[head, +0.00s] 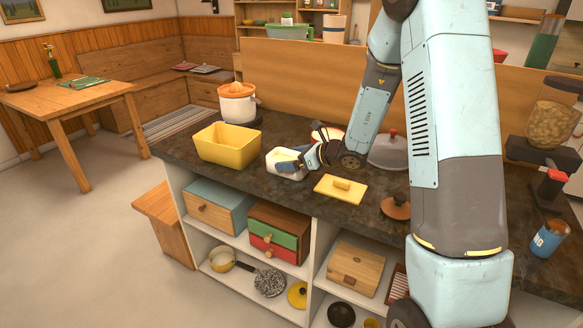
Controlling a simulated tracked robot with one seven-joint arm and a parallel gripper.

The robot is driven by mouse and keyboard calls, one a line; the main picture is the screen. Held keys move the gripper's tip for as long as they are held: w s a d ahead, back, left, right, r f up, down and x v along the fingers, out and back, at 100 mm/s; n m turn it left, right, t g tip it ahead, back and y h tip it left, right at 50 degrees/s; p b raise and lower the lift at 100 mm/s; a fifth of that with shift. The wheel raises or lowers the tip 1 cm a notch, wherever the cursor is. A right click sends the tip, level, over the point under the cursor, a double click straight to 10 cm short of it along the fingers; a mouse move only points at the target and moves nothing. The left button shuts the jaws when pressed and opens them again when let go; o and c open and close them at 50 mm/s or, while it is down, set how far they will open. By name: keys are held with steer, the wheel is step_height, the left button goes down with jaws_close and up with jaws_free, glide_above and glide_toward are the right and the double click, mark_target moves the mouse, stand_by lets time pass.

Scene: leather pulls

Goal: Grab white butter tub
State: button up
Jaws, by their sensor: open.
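The white butter tub (273,158) stands on the dark countertop, between a yellow bin and a yellow lid. My gripper (288,165) is at the tub's right side, with its blue-tipped fingers overlapping the tub in the view. The fingers hide part of the tub. I cannot tell whether they touch it or surround it. My gripper is open.
A yellow bin (228,142) stands left of the tub. A yellow lid with a handle (340,188) lies to the right near the front edge. A white and orange juicer (238,104) and a domed grey lid (389,152) stand behind.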

steer(key=c, duration=0.9)
